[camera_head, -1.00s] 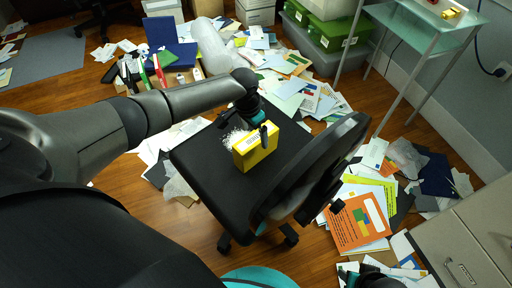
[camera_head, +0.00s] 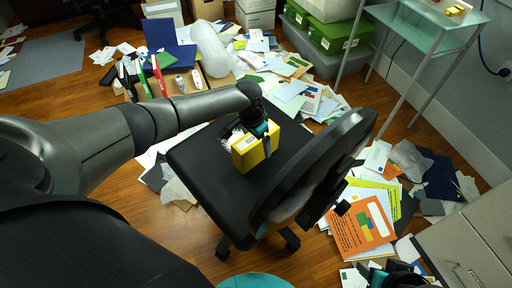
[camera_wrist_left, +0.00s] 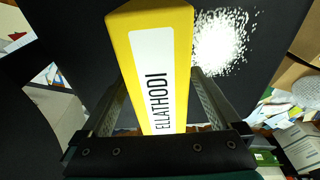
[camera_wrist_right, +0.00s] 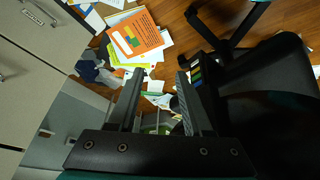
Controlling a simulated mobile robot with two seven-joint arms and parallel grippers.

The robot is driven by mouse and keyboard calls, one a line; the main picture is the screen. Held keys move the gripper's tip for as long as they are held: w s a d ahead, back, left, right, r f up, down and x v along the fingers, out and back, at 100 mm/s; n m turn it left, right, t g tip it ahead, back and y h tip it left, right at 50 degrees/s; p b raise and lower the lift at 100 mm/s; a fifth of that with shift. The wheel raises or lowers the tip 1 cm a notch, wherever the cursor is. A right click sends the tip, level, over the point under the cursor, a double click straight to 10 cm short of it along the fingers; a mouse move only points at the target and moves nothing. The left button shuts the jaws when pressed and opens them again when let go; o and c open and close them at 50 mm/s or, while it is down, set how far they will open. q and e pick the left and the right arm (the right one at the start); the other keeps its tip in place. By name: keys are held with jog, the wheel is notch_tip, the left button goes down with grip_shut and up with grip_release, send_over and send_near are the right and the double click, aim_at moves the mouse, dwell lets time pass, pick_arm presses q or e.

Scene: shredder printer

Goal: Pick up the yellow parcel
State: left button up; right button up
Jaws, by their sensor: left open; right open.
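The yellow parcel (camera_head: 250,152) stands upright on the black seat of an office chair (camera_head: 205,190). My left gripper (camera_head: 262,140) is at the parcel from above, with its open fingers on either side of it. In the left wrist view the parcel (camera_wrist_left: 183,30) sits between the two fingers (camera_wrist_left: 158,100), its white label reading ELLATHODI. Whether the fingers touch it I cannot tell. My right gripper (camera_wrist_right: 158,88) is open and empty, low by the cabinet; it shows partly at the bottom edge of the head view (camera_head: 392,275).
The chair's backrest (camera_head: 315,175) rises just right of the parcel. Papers and an orange sheet (camera_head: 358,228) litter the floor. A drawer cabinet (camera_head: 470,245) stands at the lower right, a glass-topped table (camera_head: 425,25) at the upper right. White shreds (camera_wrist_left: 222,40) lie beside the parcel.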

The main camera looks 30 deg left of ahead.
pick_arm(q)
grip_shut()
dwell(0.8)
